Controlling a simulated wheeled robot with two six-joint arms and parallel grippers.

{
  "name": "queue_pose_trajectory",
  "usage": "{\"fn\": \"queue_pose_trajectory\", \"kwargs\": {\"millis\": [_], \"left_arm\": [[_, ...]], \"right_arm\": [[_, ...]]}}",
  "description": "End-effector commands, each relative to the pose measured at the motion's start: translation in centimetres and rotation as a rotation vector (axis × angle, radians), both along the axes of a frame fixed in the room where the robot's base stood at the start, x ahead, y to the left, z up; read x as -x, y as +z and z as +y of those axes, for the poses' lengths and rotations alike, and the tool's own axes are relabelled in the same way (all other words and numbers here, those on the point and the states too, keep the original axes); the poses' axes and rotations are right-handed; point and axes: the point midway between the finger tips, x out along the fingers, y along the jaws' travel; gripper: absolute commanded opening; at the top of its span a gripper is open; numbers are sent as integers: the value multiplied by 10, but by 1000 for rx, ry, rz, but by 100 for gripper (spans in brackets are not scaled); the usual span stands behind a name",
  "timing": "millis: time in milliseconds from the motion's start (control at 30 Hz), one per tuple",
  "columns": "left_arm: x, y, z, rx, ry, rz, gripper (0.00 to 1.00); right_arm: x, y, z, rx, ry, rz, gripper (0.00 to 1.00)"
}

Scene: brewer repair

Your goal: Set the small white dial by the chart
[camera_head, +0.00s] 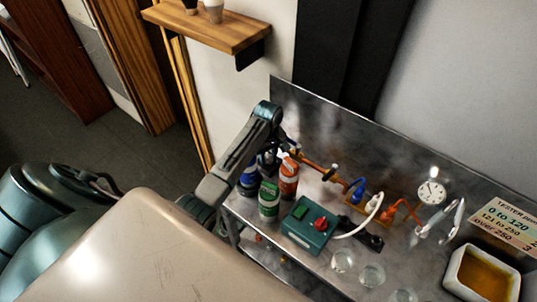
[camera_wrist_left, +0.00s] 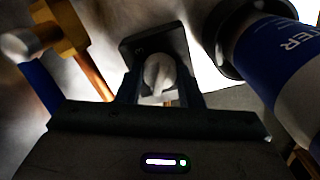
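The small white dial (camera_wrist_left: 160,72) sits on a dark square plate (camera_wrist_left: 178,45) in the left wrist view. My left gripper (camera_wrist_left: 160,92) has its two dark fingers apart, one on each side of the dial, with narrow gaps that look clear. In the head view my left gripper (camera_head: 268,160) is at the bench's left back, behind the bottles, and the dial is hidden there. The chart (camera_head: 503,228) is at the right, with lines reading "0 to 120", "121 to 250" and "over 250". A round white gauge (camera_head: 432,191) stands on the bench. My right gripper does not show.
Blue, green (camera_head: 269,199) and orange (camera_head: 289,179) bottles crowd the left gripper. A copper pipe (camera_head: 318,168) runs behind. A green box with a red knob (camera_head: 320,224), glass cups (camera_head: 372,274) and a white tray (camera_head: 458,283) occupy the bench. A wooden shelf (camera_head: 205,27) hangs above.

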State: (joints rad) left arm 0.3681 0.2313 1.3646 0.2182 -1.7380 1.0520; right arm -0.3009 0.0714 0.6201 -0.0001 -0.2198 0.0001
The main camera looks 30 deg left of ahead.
Motion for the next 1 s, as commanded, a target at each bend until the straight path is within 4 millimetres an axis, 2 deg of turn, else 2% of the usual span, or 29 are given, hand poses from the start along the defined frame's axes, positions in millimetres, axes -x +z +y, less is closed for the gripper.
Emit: {"fn": "queue_pose_trajectory", "kwargs": {"millis": [33,67,467,1000], "left_arm": [[0,0,0,0,0,0,16],[0,0,0,0,0,0,11],[0,1,0,0,-68,0,11],[-1,1,1,-1,-512,-1,11]], "right_arm": [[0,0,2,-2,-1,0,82],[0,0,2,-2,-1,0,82],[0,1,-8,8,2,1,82],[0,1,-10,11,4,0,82]]}}
